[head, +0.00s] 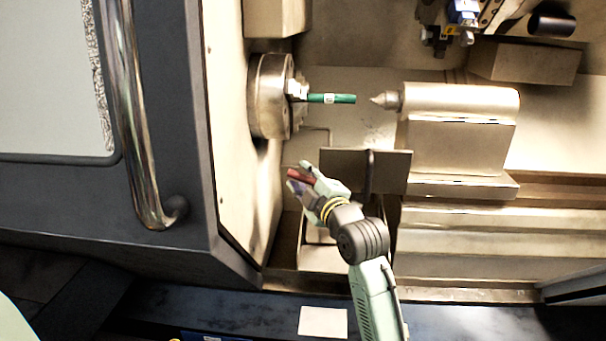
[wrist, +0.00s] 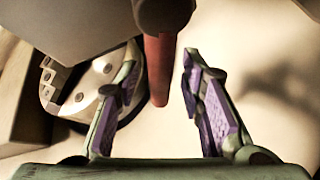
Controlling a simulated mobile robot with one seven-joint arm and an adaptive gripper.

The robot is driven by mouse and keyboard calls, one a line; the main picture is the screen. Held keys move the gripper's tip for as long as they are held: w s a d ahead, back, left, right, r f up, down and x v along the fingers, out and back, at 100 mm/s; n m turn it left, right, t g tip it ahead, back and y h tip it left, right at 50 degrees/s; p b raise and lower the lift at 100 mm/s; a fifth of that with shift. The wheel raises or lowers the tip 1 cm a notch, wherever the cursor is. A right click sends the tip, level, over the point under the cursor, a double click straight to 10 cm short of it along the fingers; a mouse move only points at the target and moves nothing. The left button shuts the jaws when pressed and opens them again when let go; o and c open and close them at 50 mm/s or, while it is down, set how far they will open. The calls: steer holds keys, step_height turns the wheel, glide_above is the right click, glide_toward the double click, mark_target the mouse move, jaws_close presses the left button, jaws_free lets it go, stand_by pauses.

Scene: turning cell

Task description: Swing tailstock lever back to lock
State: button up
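The tailstock (head: 460,120) is a beige block with a barrel and a pointed centre facing the chuck. My gripper (head: 297,178) is left of and below it, below the chuck. A red bar, apparently the lever handle (head: 300,175), shows between the fingers. In the wrist view the red handle (wrist: 158,75) hangs from a dark round end. My gripper (wrist: 160,68) is open around it, with a gap on each side. I cannot tell how the bar joins the tailstock.
The chuck (head: 272,95) holds a green bar (head: 331,98) pointing at the centre. A beige plate (head: 340,170) stands just right of my gripper. The tool turret (head: 465,18) is at the upper right. The door with its handle (head: 140,120) is at the left.

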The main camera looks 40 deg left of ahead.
steer(key=shift+w+a, duration=0.1)
steer(key=shift+a, duration=0.1)
jaws_close()
stand_by(0.4)
stand_by(0.4)
